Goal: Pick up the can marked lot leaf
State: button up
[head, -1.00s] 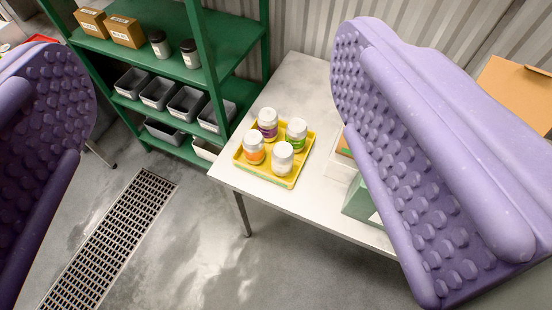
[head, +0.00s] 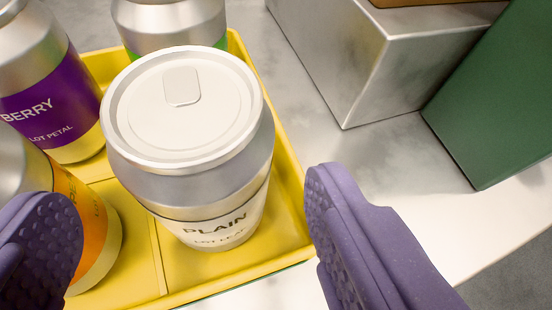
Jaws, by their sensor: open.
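The can marked PLAIN, LOT LEAF (head: 190,150) is silver with a white lid and a white label. It stands upright in the front right compartment of a yellow tray (head: 285,190). My gripper (head: 195,240) is open, with one purple finger at the lower left and one at the right. The can stands between and beyond the fingers, and neither finger appears to touch it. The left finger overlaps the orange-labelled can (head: 85,225) in the picture; I cannot tell whether they touch.
A purple BERRY can marked LOT PETAL (head: 55,110) stands at the left. A green-labelled can (head: 170,25) is behind the plain one. A silver box (head: 365,65) and a green box (head: 500,100) stand on the table (head: 300,90) at the right, with bare tabletop before them.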

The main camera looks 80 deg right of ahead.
aim_at(196, 142)
jog(key=b+x, duration=0.2)
jog(key=x, duration=0.3)
jog(key=shift+w+d+f+b, duration=0.1)
jog(key=shift+d+b, duration=0.2)
jog(key=shift+w+d, duration=0.2)
jog(key=shift+d, duration=0.05)
jog(key=shift+c, duration=0.5)
jog(key=c, duration=0.9)
